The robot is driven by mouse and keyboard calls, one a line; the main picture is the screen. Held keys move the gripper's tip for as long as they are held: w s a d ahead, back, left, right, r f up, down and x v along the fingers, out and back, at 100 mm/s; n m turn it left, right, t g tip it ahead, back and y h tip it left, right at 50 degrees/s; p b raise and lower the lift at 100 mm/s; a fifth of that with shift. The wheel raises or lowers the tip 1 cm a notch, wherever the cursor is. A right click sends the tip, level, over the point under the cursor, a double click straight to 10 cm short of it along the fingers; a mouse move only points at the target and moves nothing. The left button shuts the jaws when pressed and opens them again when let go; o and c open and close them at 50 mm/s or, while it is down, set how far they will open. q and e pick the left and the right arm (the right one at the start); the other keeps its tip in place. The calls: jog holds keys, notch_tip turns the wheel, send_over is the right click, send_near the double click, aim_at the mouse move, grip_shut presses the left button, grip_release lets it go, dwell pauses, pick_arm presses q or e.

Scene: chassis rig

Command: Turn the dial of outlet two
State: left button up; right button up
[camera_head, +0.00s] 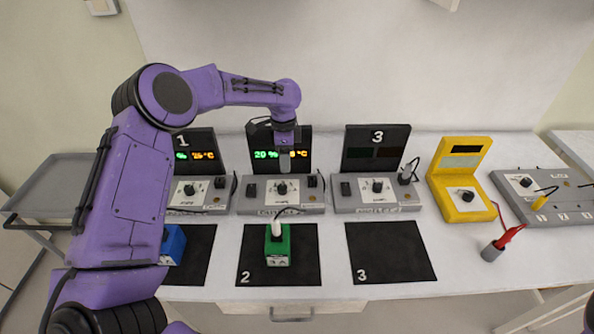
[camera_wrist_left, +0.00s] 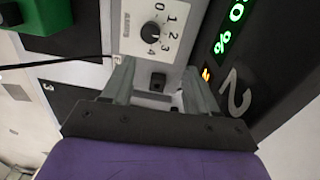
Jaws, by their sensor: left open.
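Outlet two is a grey box (camera_head: 258,207) with a dark display panel behind it, showing a green "20 %" and partly hidden orange digits. Its black dial (camera_head: 282,188) sits on a white scale plate; the dial also shows in the left wrist view (camera_wrist_left: 151,31), beside the numbers 0 to 4. My left gripper (camera_head: 284,164) points down just above and behind the dial, apart from it. In the left wrist view its fingers (camera_wrist_left: 158,72) are spread and empty, with the dial beyond their tips. The right gripper is not in view.
A green block (camera_head: 278,252) with a plug stands on mat 2 (camera_head: 250,262). Outlet three (camera_head: 349,202) and a yellow meter (camera_head: 474,209) stand to the right. Outlet one (camera_head: 185,196) and a blue block (camera_head: 174,244) are partly hidden by my left arm. Mat 3 (camera_head: 390,251) is bare.

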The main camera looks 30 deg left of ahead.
aim_at(284, 186)
pick_arm(q)
jog(key=f+p, duration=0.1)
jog(key=f, duration=0.1)
jog(key=s+f, duration=0.1)
jog(key=shift+s+a+f+p, duration=0.1)
jog(key=shift+s+f+p, duration=0.1)
jog(key=shift+f+p, duration=0.15)
jog(key=s+f, duration=0.2)
jog(key=s+f+p, duration=0.1)
jog(key=shift+d+f, duration=0.2)
jog(key=shift+d, duration=0.05)
jog(key=w+f, duration=0.2)
jog(key=shift+w+f, duration=0.25)
jog(key=shift+f, duration=0.1)
jog(key=shift+s+r, duration=0.2)
jog(key=shift+s, duration=0.05)
jog(key=c, duration=0.4)
jog(key=shift+s+r, duration=0.1)
jog(key=shift+s, duration=0.05)
jog(key=c, duration=0.5)
jog(key=shift+c, duration=0.7)
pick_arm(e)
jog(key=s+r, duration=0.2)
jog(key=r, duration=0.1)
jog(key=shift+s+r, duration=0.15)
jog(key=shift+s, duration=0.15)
